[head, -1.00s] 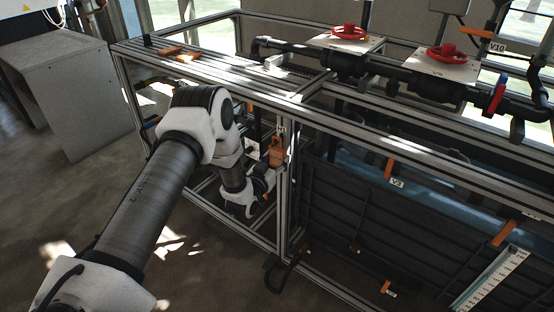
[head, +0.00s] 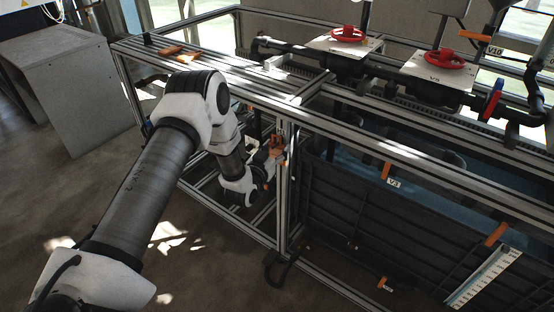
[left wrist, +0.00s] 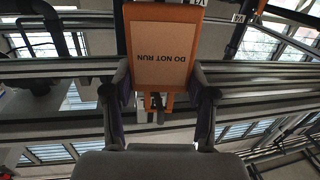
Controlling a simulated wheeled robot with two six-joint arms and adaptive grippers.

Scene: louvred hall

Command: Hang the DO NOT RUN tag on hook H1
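The DO NOT RUN tag (left wrist: 162,48) is an orange plate with a pale face. Its lettering is upside down in the left wrist view. My left gripper (left wrist: 160,88) has a finger at each side edge of the tag and appears shut on it. Two orange prongs show below the plate, with a dark thing between them. In the head view the tag (head: 277,145) is a small orange patch beside a vertical frame post, with my left gripper (head: 268,168) just below it. I cannot make out hook H1 for certain. My right gripper is not in view.
The aluminium frame (head: 285,200) stands close beside my left arm. Dark piping with red handwheels (head: 443,57) runs along its top. Orange tags hang at V3 (head: 386,170) and elsewhere. Orange pieces (head: 178,52) lie on the top slats. A grey cabinet (head: 75,100) stands at left.

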